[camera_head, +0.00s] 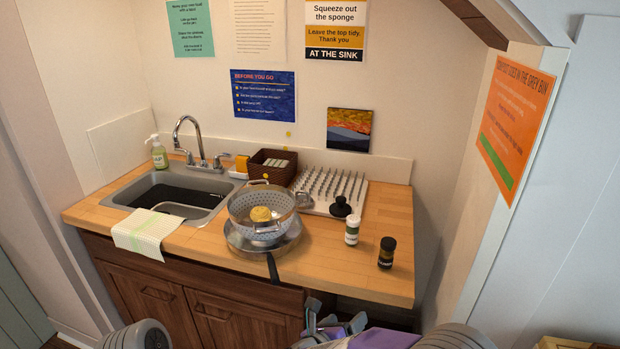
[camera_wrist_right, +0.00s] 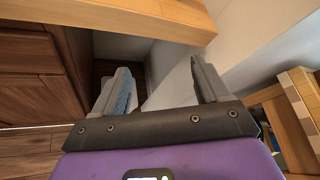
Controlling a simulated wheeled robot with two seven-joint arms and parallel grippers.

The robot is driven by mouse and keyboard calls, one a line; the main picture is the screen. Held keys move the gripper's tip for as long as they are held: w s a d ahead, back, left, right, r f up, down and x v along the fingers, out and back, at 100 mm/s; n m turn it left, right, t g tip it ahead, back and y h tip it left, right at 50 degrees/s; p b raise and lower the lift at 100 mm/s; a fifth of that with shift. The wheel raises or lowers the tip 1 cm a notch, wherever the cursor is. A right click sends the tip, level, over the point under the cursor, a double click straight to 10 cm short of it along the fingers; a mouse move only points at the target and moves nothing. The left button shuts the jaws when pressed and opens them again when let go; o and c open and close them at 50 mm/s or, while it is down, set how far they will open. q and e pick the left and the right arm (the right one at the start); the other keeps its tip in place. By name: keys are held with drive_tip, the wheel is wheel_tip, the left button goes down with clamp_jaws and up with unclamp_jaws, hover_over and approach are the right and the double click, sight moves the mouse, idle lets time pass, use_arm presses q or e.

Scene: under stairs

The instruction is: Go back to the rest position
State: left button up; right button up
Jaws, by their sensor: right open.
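My right gripper (camera_head: 335,315) is at the bottom of the head view, in front of the counter's front edge. In the right wrist view its two fingers (camera_wrist_right: 163,82) stand apart with nothing between them. The counter edge (camera_wrist_right: 120,14) shows beyond the fingers in that view. My left gripper is out of view; only a rounded grey part of my own body shows at the lower left of the head view.
The wooden counter (camera_head: 340,272) holds a colander (camera_head: 240,211) with a yellow thing inside, on a pan (camera_head: 290,241). The sink (camera_head: 150,190) is left. A cabinet (camera_head: 225,315) is below.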

drive_tip(key=s+d+f+n+g+y+p, duration=0.15)
drive_tip(key=f+n+y, duration=0.25)
drive_tip(key=f+n, duration=0.6)
drive_tip(key=s+d+f+n+g+y, duration=0.1)
drive_tip(key=d+f+n+y, duration=0.15)
drive_tip(key=f+n, duration=0.7)
drive_tip(key=s+a+f+n+g+y, duration=0.1)
drive_tip(key=s+f+n+g+y, duration=0.1)
drive_tip(key=s+f+n+g, duration=0.2)
drive_tip(key=s+a+f+n+g+y+p, duration=0.1)
drive_tip(key=s+f+n+g+y, duration=0.2)
drive_tip(key=s+n, duration=0.7)
drive_tip(key=s+f+g, duration=0.1)
drive_tip(key=s+f, duration=0.1)
drive_tip(key=s, duration=0.3)
drive_tip(key=shift+f+y, duration=0.35)
